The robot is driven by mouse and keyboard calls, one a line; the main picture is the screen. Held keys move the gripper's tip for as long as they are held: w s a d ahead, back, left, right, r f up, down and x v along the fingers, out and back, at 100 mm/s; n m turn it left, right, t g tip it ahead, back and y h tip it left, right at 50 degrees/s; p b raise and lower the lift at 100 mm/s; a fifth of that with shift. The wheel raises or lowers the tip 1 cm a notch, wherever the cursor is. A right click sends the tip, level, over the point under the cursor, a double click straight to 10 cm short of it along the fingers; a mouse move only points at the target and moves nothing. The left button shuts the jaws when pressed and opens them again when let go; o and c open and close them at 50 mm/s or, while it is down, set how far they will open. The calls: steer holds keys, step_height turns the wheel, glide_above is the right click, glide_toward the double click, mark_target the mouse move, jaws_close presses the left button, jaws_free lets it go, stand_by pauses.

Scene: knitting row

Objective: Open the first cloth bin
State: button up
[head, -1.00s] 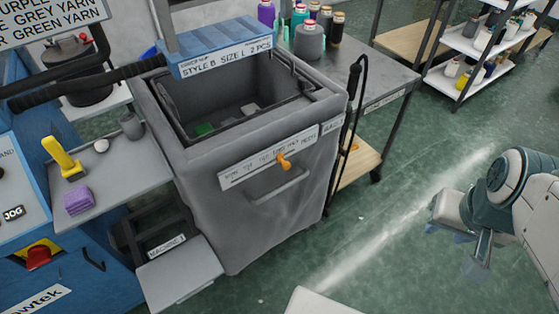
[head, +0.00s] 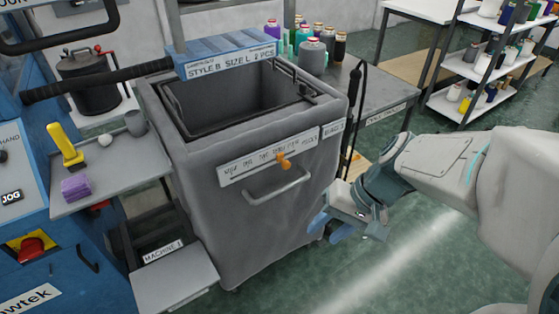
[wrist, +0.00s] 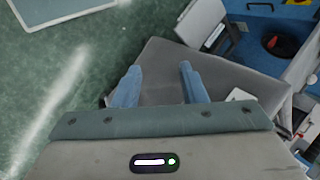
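The grey cloth bin (head: 250,225) stands upright in the middle of the head view, its top uncovered and its dark inside showing. Its front carries a white label strip, a small orange latch (head: 283,160) and a grey bar handle (head: 277,187). My gripper (head: 325,229) is low at the bin's right side, right of the handle and below it; I cannot tell whether it touches the cloth. In the wrist view the two blue fingers of my gripper (wrist: 158,80) are apart with nothing held, and the grey bin (wrist: 165,60) lies beyond them.
A blue machine (head: 40,260) with a grey side shelf (head: 110,180) stands left. A low grey step (head: 175,280) sits at the bin's front left. A table (head: 385,100) with yarn cones is behind right. Open green floor (head: 420,270) lies at right.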

steer(key=w+a+f+m+t+y+b, duration=0.2)
steer(key=w+a+f+y+b, duration=0.1)
steer(key=w+f+y+b, duration=0.4)
steer(key=m+t+b, duration=0.4)
steer(key=t+b, duration=0.1)
steer(key=t, duration=0.2)
glide_toward(285, 190)
steer(key=shift+y, duration=0.3)
steer(key=x, duration=1.1)
steer(key=shift+w+d+f, duration=0.1)
steer(key=shift+f, duration=0.2)
jaws_close()
